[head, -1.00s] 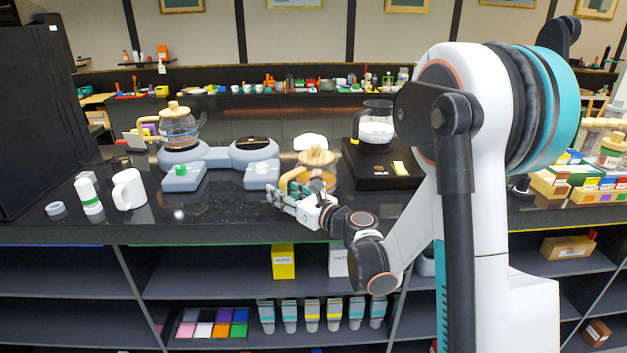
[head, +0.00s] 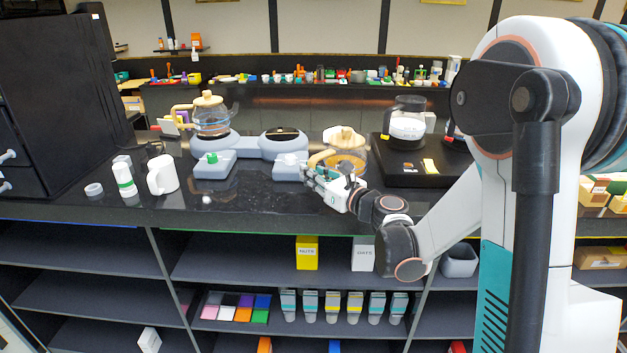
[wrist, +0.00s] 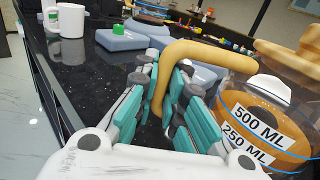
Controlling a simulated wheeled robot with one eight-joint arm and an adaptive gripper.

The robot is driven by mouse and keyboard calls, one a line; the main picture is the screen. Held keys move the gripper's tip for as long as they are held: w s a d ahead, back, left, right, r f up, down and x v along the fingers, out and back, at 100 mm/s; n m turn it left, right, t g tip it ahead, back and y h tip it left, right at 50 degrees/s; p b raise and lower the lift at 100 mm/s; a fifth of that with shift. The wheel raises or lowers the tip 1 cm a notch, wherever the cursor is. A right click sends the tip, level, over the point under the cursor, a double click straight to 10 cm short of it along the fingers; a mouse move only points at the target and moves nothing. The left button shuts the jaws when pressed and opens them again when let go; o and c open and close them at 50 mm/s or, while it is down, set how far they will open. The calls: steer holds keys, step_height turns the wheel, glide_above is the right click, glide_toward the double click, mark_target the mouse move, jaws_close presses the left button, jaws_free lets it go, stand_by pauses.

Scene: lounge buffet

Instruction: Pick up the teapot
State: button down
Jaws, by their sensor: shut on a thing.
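A glass teapot (head: 347,163) with amber liquid, a pale wooden lid and a curved wooden handle is at the middle of the dark counter in the head view. My gripper (head: 318,177) reaches it from the front left and is shut on its handle. In the wrist view the handle passes between the teal fingers of my gripper (wrist: 167,72). The teapot (wrist: 280,135) shows there at right, with 500 ML and 250 ML labels. I cannot tell whether its base touches the counter. A second glass teapot (head: 211,122) stands on the left burner.
A double grey burner unit (head: 240,146) with control boxes stands left of the teapot. A coffee pot (head: 407,125) sits on a black machine (head: 405,170) to the right. A white mug (head: 161,175) and a green-banded bottle (head: 124,180) stand left. Front counter between is mostly clear.

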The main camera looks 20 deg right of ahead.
step_height(320, 180, up, 17)
steer(key=p, duration=0.4)
steer(key=shift+f, duration=0.15)
